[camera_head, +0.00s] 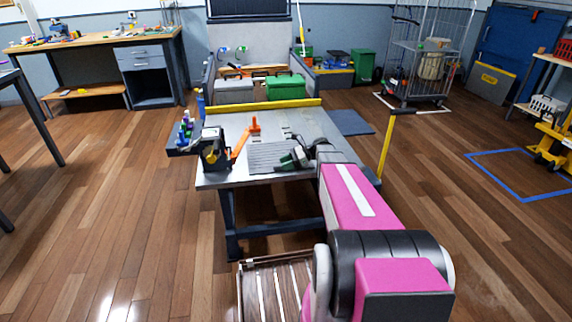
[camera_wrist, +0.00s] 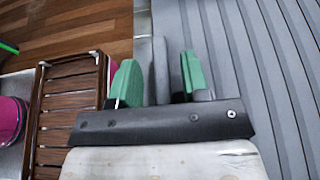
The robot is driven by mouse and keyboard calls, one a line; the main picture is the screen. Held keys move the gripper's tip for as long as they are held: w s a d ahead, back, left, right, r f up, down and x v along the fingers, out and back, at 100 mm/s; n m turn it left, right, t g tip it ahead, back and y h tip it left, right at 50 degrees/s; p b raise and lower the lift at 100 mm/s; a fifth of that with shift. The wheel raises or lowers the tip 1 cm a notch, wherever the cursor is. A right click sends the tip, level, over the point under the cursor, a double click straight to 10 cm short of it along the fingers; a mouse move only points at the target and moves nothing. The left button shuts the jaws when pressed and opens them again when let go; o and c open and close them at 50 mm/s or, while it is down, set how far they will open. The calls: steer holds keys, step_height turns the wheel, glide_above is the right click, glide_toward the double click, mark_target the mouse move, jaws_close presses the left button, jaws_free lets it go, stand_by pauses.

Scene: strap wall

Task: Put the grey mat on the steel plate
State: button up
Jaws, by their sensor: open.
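A ribbed grey mat (camera_head: 268,158) lies flat near the front edge of the metal-topped table (camera_head: 220,178). In the wrist view its ribs (camera_wrist: 245,45) fill the right side. The table's bare grey metal top is the only steel surface I make out; I cannot tell a separate steel plate. My gripper (camera_head: 294,159) has green fingers and is at the mat's right part, low over it. In the wrist view my gripper (camera_wrist: 158,82) is open, with a plain grey strip (camera_wrist: 160,60) showing between the fingers. I cannot tell whether the fingers touch it.
An orange clamp-like piece (camera_head: 243,138), a dark yellow-marked device (camera_head: 212,150) and a tray of coloured items (camera_head: 185,137) stand at the table's left. A yellow bar (camera_head: 262,105) runs along the back edge. A yellow post (camera_head: 386,148) rises at the right.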

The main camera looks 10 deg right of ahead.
steer(key=v, duration=1.1)
steer(key=shift+d+r, duration=0.15)
steer(key=shift+d, duration=0.2)
steer(key=s+a+f+n+h, duration=0.3)
steer(key=s+a+n+h, duration=0.2)
steer(key=s+n, duration=0.4)
steer(key=s+a+f+n+h, duration=0.3)
steer(key=s+a+n+h, duration=0.2)
steer(key=s+n+h, duration=0.3)
steer(key=s+n, duration=0.1)
steer(key=s, duration=0.3)
steer(key=shift+s+a+f, duration=0.15)
steer(key=shift+a+f, duration=0.05)
steer(key=shift+a, duration=0.2)
